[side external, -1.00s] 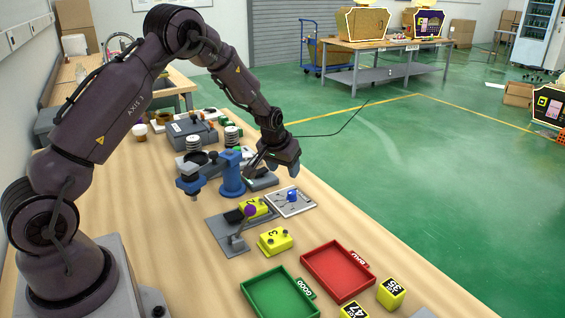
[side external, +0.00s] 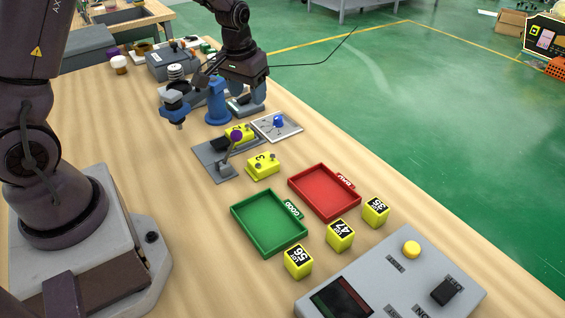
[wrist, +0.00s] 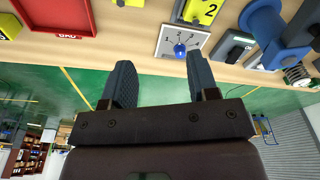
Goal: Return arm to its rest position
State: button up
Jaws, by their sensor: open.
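My gripper (side external: 238,88) is above the far part of the wooden table, beside the blue post of a press (side external: 217,104). In the wrist view its two dark fingers (wrist: 162,78) stand well apart with nothing between them. The gripper is open and empty. Beyond the fingers, in the wrist view, lie a white dial plate with a blue knob (wrist: 181,42) and a yellow block marked 2 (wrist: 203,10). The side view cuts off the upper part of my arm.
A yellow block marked 3 (side external: 263,165), green tray (side external: 268,251), red tray (side external: 324,217) and several numbered yellow cubes (side external: 340,235) stand nearer. A control panel (side external: 400,285) with a yellow button fills the near right. A grey box (side external: 170,65) is at the far end.

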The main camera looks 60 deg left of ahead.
jog(key=s+d+r+m+t, duration=0.2)
jog(key=s+d+r, duration=0.4)
jog(key=s+r, duration=0.2)
jog(key=s+d+r+m+t, duration=0.2)
jog(key=s+d+r, duration=0.4)
jog(key=s+r, duration=0.3)
jog(key=shift+s+d+r+h, duration=0.3)
jog(key=shift+s+d, duration=0.05)
jog(key=shift+s, duration=0.9)
